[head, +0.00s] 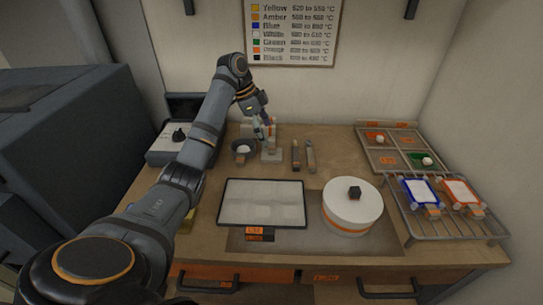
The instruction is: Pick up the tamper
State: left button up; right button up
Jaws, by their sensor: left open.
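My left gripper (267,128) is open, pointing down over the back of the wooden worktable (345,140). It is just above a pale upright item (271,154), and partly covers it. I cannot tell if they touch. Two slim tools stand or lie just right of it, one with an orange-brown part (296,154) and one greyish (310,156). A small dark bowl (243,149) is to its left. Which of these is the tamper is too small to tell for certain. My right gripper is not in view.
A black-framed pale sheet (262,203) and a round white drum with a dark knob (352,207) are in front. A wire rack (452,226) with blue-framed and orange-framed panels and a divided tray (392,150) are on the right. A control box (168,143) is at left.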

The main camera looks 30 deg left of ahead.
aim_at(270, 139)
pick_arm(q)
jog(key=x, duration=0.3)
jog(key=shift+w+d+f+p, duration=0.15)
jog(key=shift+f+p, duration=0.15)
jog(key=shift+p, duration=0.1)
jog(key=x, duration=0.4)
jog(key=shift+w+f, duration=0.1)
jog(key=shift+w, duration=0.05)
jog(key=shift+c, duration=0.2)
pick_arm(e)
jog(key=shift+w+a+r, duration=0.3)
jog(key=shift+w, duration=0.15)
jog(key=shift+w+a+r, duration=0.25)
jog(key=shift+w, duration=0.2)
pick_arm(q)
jog(key=shift+c, duration=1.1)
jog(key=c, duration=1.1)
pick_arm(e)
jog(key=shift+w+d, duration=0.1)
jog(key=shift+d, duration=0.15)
pick_arm(q)
jog(key=shift+r, duration=0.2)
